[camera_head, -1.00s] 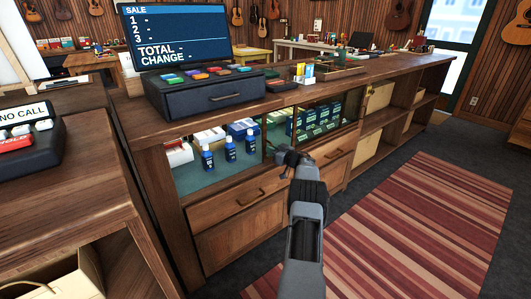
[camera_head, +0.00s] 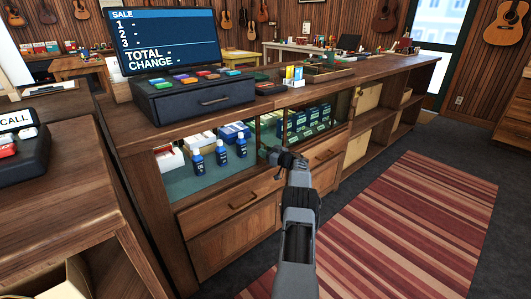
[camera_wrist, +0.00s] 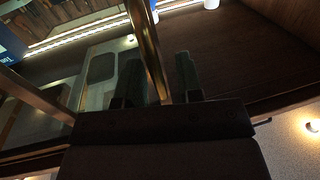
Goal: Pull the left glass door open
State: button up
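The glass-fronted display case sits under the counter, with blue bottles (camera_head: 222,153) inside on the left and green and blue boxes (camera_head: 310,122) on the right. The left glass door is clear and hard to make out in the head view. My gripper (camera_head: 274,154) is at the front of the case, near the upright frame between its halves. In the wrist view, a brass-coloured door edge (camera_wrist: 147,45) runs between the two dark fingers of my gripper (camera_wrist: 160,82). The fingers stand apart; contact with the edge cannot be told. Glass with reflections lies left of the edge.
Drawers (camera_head: 235,203) with handles are below the case. A cash register (camera_head: 205,95) and screen stand on the counter (camera_head: 380,68). A wooden side unit (camera_head: 60,195) is close on the left. A striped rug (camera_head: 420,220) covers clear floor at right.

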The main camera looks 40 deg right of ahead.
jog(key=shift+s, duration=0.1)
jog(key=s+d+p, duration=0.2)
jog(key=s, duration=1.1)
jog(key=shift+s, duration=0.25)
jog(key=shift+d, duration=0.1)
